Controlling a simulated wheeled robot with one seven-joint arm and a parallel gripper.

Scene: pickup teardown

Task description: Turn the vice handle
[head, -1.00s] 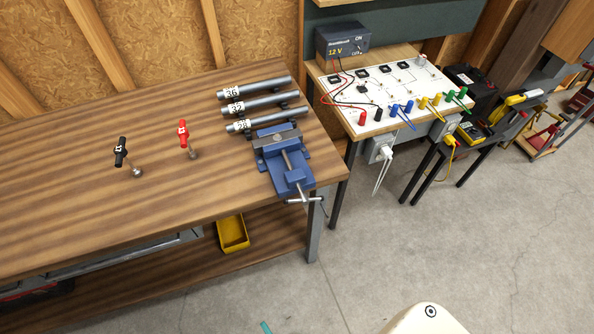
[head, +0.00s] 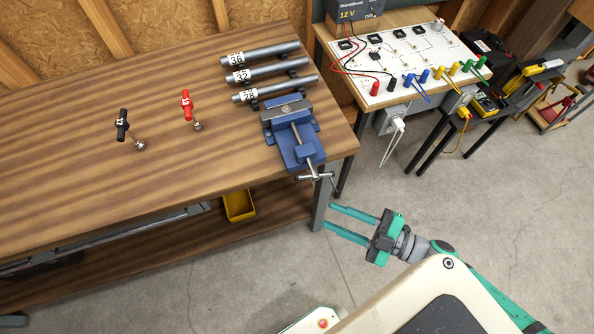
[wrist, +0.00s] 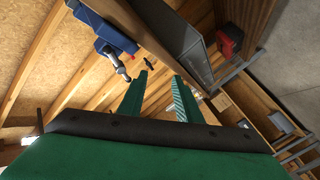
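The blue vice (head: 295,145) is mounted at the right front corner of the wooden workbench. Its metal handle (head: 316,177), a crossbar on the screw end, sticks out past the bench's front edge. My gripper (head: 329,216) is open and empty, with two parallel teal fingers. In the head view its fingertips are just below the handle, near the bench leg, and apart from it. In the wrist view the vice (wrist: 110,32) and its grey handle (wrist: 117,62) are at upper left, left of my fingertips (wrist: 160,77).
The workbench (head: 80,190) carries several labelled grey tubes (head: 265,72), a black-handled tool (head: 122,125) and a red-handled tool (head: 187,106). A yellow bin (head: 239,205) sits on the lower shelf. A side table holds a circuit board (head: 400,60). The floor (head: 500,215) at right is clear.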

